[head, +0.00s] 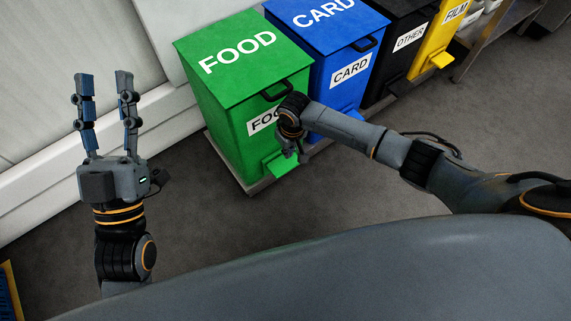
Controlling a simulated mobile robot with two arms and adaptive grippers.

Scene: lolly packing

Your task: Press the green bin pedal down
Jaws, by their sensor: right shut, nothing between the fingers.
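The green bin (226,130) is marked FOOD on its shut lid (240,58) and on its front. Its green pedal (281,165) sticks out low at the front. My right gripper (301,157) is shut and points down, at or just above the pedal's right part. I cannot tell whether it touches the pedal. My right wrist hides part of the bin's front label. My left gripper (104,82) is open and empty, with its fingers pointing up, well to the left of the bin.
A blue CARD bin (318,55), a black OTHER bin (391,78) and a yellow FILM bin (433,45) stand in a row to the right. A pale wall (70,40) is behind at the left. The grey floor (215,215) in front is clear.

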